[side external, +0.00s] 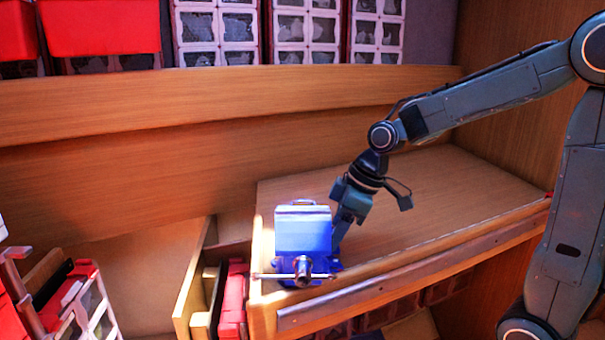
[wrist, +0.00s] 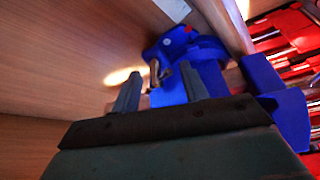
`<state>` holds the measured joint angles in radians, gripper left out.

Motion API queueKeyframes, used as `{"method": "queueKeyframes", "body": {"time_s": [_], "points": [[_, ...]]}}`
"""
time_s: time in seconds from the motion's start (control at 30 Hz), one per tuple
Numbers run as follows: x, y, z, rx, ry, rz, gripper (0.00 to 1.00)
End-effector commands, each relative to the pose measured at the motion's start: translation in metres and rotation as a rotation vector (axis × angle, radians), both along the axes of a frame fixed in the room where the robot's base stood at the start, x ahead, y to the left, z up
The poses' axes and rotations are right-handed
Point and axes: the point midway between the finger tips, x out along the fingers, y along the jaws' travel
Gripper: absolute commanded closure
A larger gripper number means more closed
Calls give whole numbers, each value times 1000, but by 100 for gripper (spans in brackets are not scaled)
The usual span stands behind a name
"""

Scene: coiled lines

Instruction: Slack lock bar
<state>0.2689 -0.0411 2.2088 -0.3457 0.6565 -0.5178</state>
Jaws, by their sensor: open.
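A blue bench vise (side external: 303,232) stands at the near left end of the wooden workbench. Its metal handle bar (side external: 270,276) runs crosswise through the screw end (side external: 303,270) at the front. My gripper (side external: 338,240) reaches down close behind the right side of the vise, its tips partly hidden by it. In the wrist view my gripper (wrist: 160,88) has its two fingers apart, with the blue vise (wrist: 207,72) just beyond and beside them. A small tan metallic piece (wrist: 154,73) shows between the fingertips; I cannot tell for sure whether it is the lock bar. Nothing is visibly gripped.
The wooden benchtop (side external: 420,200) right of the vise is clear. A wooden ledge (side external: 200,105) runs along the back, below drawer cabinets (side external: 307,30) and red bins (side external: 100,28). Red cases (side external: 233,300) stand below the bench's left end. Red items also show in the wrist view (wrist: 285,45).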

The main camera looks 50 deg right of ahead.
Motion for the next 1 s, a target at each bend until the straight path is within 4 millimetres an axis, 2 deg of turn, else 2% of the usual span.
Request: {"method": "queueKeyframes", "body": {"time_s": [0.13,0.3,0.37,0.77,1.0], "points": [[0,0,0,0,0,0,58],[0,0,0,0,0,0,91],[0,0,0,0,0,0,100],[0,1,0,3,2,33,100],[0,0,0,4,2,135,100]]}}
